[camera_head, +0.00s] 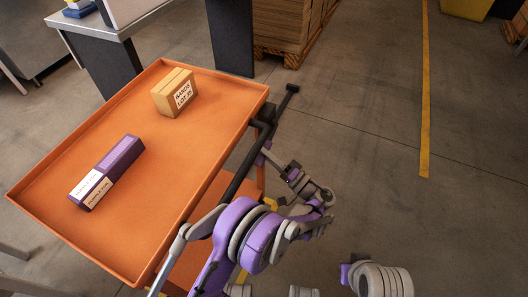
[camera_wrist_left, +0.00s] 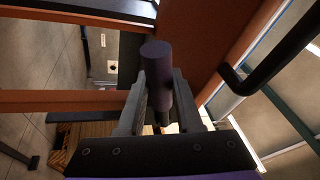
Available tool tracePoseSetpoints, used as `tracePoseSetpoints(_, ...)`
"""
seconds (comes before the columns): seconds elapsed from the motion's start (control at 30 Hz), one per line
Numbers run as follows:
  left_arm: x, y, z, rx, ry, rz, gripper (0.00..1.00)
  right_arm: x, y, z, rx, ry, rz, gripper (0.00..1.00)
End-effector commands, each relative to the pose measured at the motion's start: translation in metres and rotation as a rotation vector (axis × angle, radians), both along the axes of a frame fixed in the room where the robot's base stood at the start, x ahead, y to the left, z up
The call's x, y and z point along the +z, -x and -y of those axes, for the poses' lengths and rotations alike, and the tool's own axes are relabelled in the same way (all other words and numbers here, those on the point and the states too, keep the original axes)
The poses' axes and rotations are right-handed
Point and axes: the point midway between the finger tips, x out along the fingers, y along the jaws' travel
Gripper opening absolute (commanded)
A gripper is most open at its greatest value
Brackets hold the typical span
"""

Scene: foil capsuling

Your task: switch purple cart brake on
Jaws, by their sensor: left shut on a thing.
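The cart is orange, with a shallow tray top (camera_head: 128,237), and fills the left half of the head view. A purple cylindrical knob (camera_wrist_left: 157,62) shows in the left wrist view, standing between the two grey fingers of my left gripper (camera_wrist_left: 158,92), which is shut on it. I take it for the brake grip; its lower end is partly hidden by the fingers. In the head view my left wrist is beside the cart's right edge, and the knob cannot be made out there. My right gripper is not in view.
A purple box (camera_head: 107,172) and a cardboard box (camera_head: 174,92) lie on the tray. A black bar (camera_head: 280,106) runs along the cart's right side. A table (camera_head: 90,22) and a loaded pallet (camera_head: 285,25) stand behind. The floor to the right is clear.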

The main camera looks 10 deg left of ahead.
Motion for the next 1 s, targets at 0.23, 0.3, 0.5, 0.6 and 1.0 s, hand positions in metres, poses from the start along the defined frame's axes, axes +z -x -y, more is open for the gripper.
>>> tracePoseSetpoints(0.23,-0.0018,-0.0004,-0.0005,0.001,0.006,0.011,0.00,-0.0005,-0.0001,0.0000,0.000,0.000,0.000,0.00)
tracePoseSetpoints(0.3,-0.0018,-0.0004,-0.0005,0.001,0.007,0.011,0.00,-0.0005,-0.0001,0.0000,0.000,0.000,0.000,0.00)
tracePoseSetpoints(0.5,-0.0021,-0.0002,-0.0005,0.001,0.007,0.009,0.45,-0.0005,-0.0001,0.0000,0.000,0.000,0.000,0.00)
tracePoseSetpoints(0.6,-0.0018,-0.0003,-0.0003,0.001,0.006,0.010,0.63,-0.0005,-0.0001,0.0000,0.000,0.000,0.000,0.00)
tracePoseSetpoints(1.0,-0.0032,0.0033,0.0066,-0.001,0.005,0.009,0.64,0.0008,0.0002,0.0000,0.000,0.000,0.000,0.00)
